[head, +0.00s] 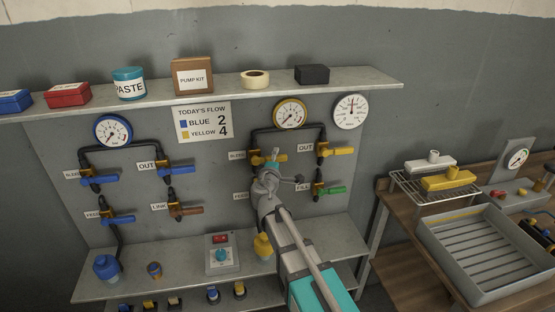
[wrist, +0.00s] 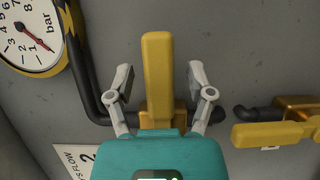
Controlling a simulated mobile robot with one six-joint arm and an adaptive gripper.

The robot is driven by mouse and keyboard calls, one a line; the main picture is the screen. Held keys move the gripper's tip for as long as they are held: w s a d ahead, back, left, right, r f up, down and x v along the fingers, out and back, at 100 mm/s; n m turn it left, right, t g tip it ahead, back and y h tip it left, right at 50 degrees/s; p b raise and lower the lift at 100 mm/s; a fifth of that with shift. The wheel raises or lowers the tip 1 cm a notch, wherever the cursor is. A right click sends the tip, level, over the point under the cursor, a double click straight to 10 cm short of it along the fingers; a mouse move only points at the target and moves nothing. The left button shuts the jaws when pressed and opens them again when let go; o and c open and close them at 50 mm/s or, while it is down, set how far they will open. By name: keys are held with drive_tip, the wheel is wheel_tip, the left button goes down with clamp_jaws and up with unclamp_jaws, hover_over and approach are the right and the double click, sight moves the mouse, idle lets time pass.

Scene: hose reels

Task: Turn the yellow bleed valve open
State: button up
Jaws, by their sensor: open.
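The yellow bleed valve handle (head: 279,157) sits on the right half of the grey panel, beside its label and below a yellow-rimmed gauge (head: 290,113). It sticks out sideways to the right. In the wrist view the handle (wrist: 157,70) runs up the picture from its brass body. My gripper (head: 284,167) is open in front of it. In the wrist view my gripper (wrist: 159,84) has one finger on each side of the handle, with a visible gap on both sides. My arm hides part of the valve area in the head view.
Another yellow handle (wrist: 275,134) lies close to the right finger. A yellow OUT handle (head: 341,151) and a green handle (head: 332,190) are to the right. A shelf (head: 215,91) runs above, and a bench with a tray (head: 490,268) stands right.

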drive_tip(key=shift+w, duration=0.1)
drive_tip(key=shift+d, duration=0.15)
clamp_jaws()
drive_tip(key=shift+a, duration=0.35)
